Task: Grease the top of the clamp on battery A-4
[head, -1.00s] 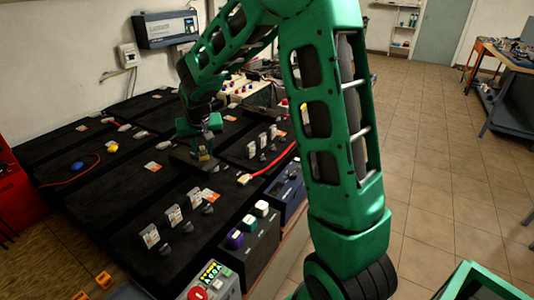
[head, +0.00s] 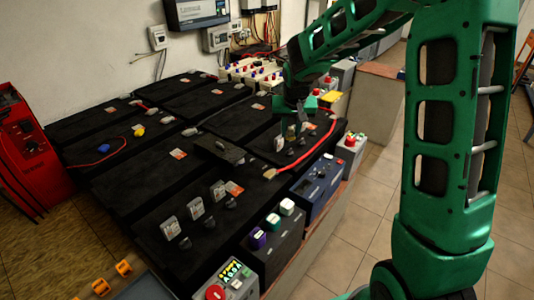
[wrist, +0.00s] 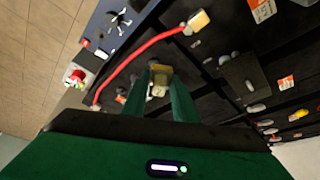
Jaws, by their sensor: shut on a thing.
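My gripper (head: 296,128) hangs low over the dark batteries on the right of the bench in the head view. In the wrist view its two green fingers (wrist: 161,100) are closed around a small tan and metal thing (wrist: 158,80). I cannot tell clearly what it is. Pale upright tags (head: 278,143) and dark knobs stand close to the gripper. A red cable (head: 312,152) curves by it and ends in a tan clamp (head: 268,173), which also shows in the wrist view (wrist: 198,20). No label A-4 is readable, and the fingers hide what lies below them.
A raised dark plate (head: 218,148) lies left of the gripper. A row of clear tags (head: 195,208) stands on the front battery. Small boxes with coloured caps (head: 273,222) line the near edge. A red cabinet (head: 27,150) stands at the left. The tiled floor at right is open.

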